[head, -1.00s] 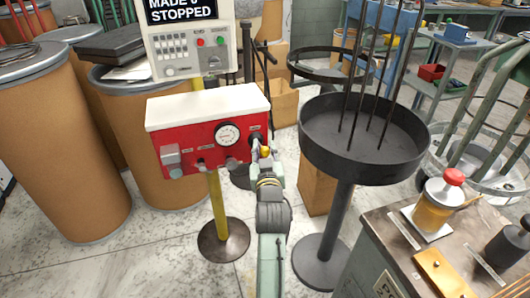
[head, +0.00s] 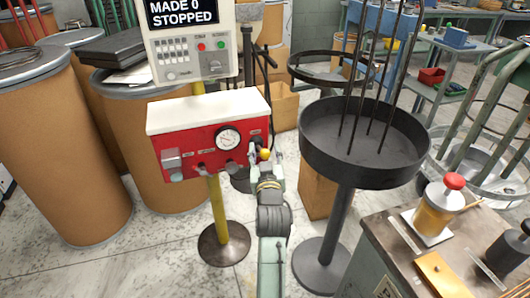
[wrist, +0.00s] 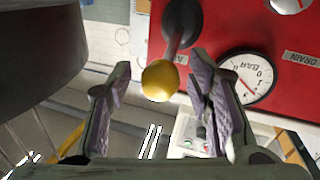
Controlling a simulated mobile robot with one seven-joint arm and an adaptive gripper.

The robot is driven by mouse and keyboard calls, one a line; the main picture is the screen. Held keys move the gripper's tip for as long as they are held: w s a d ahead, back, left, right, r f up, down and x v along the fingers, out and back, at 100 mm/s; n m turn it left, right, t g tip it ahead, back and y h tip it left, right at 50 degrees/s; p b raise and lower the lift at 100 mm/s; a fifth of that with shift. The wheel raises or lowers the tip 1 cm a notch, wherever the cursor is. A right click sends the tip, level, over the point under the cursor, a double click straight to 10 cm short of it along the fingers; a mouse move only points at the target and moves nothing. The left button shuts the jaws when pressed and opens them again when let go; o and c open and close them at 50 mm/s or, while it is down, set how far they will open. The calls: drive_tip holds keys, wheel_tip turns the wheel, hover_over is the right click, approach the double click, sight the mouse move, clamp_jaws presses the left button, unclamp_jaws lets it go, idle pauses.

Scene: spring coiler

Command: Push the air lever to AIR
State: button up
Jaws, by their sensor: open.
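The air lever has a dark stem and a yellow ball knob (wrist: 160,80). It sticks out of the right end of the red panel (head: 205,148), and the knob also shows in the head view (head: 265,154). A label beside its base is mostly hidden in the wrist view; only a first letter "A" shows. My gripper (wrist: 158,92) is open, with one finger on each side of the knob in the wrist view. A gap shows between the knob and each finger. In the head view my gripper (head: 261,163) is right at the lever, in front of the panel.
A pressure gauge (head: 228,138) and other small controls sit left of the lever. A control box (head: 192,52) reading "MADE 0 STOPPED" stands above. A round dark tray on a post (head: 365,150) stands close to the right of my arm. Fibre drums (head: 62,150) stand at left.

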drive_tip(key=s, duration=1.2)
drive_tip(key=shift+d, duration=0.4)
